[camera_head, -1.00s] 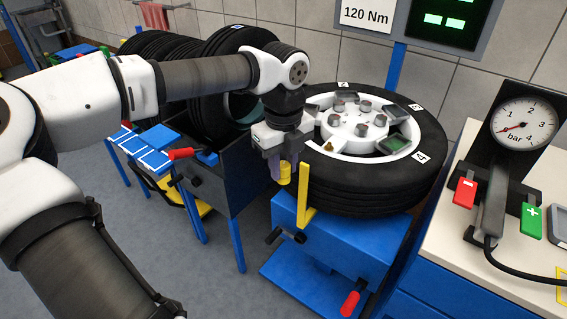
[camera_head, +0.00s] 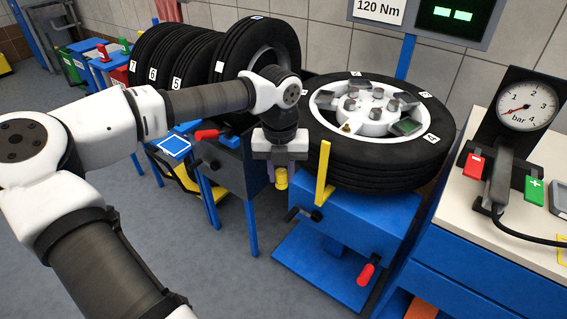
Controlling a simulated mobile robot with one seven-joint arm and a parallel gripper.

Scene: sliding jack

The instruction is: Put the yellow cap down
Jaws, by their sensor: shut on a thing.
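The yellow cap (camera_head: 281,179) is a small yellow cylinder held between the fingertips of my gripper (camera_head: 280,170). My gripper points down and is shut on the cap. The cap hangs in the air, in front of the gap between the dark tyre-rack box and the blue jack stand. It is just left of the upright yellow pointer (camera_head: 323,175). A blue tray (camera_head: 173,145) on legs stands left of the gripper. Part of the cap's upper side is hidden by the fingers.
A wheel (camera_head: 390,160) lies flat on the blue stand (camera_head: 355,215), which has a red-handled crank (camera_head: 366,273). Numbered tyres (camera_head: 190,60) stand in a rack behind my arm. A bench (camera_head: 500,215) with a pressure gauge (camera_head: 526,106) is at the right. Floor is clear in front.

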